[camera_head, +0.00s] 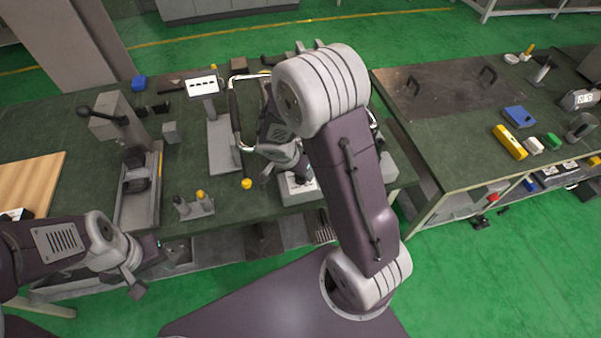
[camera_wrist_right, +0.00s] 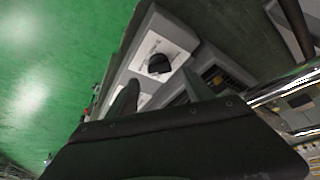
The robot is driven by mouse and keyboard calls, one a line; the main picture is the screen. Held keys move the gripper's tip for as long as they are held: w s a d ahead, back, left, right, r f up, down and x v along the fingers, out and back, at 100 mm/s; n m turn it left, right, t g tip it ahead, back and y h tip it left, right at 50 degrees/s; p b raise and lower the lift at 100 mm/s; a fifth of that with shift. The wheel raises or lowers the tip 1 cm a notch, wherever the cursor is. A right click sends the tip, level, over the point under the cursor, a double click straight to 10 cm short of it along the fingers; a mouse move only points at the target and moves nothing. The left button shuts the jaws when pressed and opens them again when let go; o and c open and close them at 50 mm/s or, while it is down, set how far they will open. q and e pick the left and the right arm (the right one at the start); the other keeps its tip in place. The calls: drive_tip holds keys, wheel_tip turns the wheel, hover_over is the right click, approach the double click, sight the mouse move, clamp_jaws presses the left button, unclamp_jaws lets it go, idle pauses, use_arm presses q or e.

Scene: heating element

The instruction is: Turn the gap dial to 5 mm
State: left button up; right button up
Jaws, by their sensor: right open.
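The gap dial is a black round knob (camera_wrist_right: 159,63) on a white plate (camera_wrist_right: 176,40) atop a light grey box, seen in the right wrist view. In the head view the box (camera_head: 297,194) stands at the table's front edge, and my right arm and gripper hide much of it. My right gripper (camera_wrist_right: 160,94) is open. Its two fingers point toward the knob, with a gap between them and nothing held; they look short of it. The dial's marks are too small to read. My left gripper (camera_head: 146,270) is open and empty, low in front of the table at left.
A device with a bent metal tube (camera_head: 236,120) stands behind my right gripper. A lever press (camera_head: 125,150) and small yellow-topped parts (camera_head: 200,203) are on the green table to the left. A second table (camera_head: 455,140) is at right, across a gap.

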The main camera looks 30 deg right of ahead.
drive_tip(key=x, duration=0.3)
drive_tip(key=shift+a, duration=0.1)
drive_tip(key=shift+f+b, duration=0.3)
drive_tip(key=shift+f, duration=0.1)
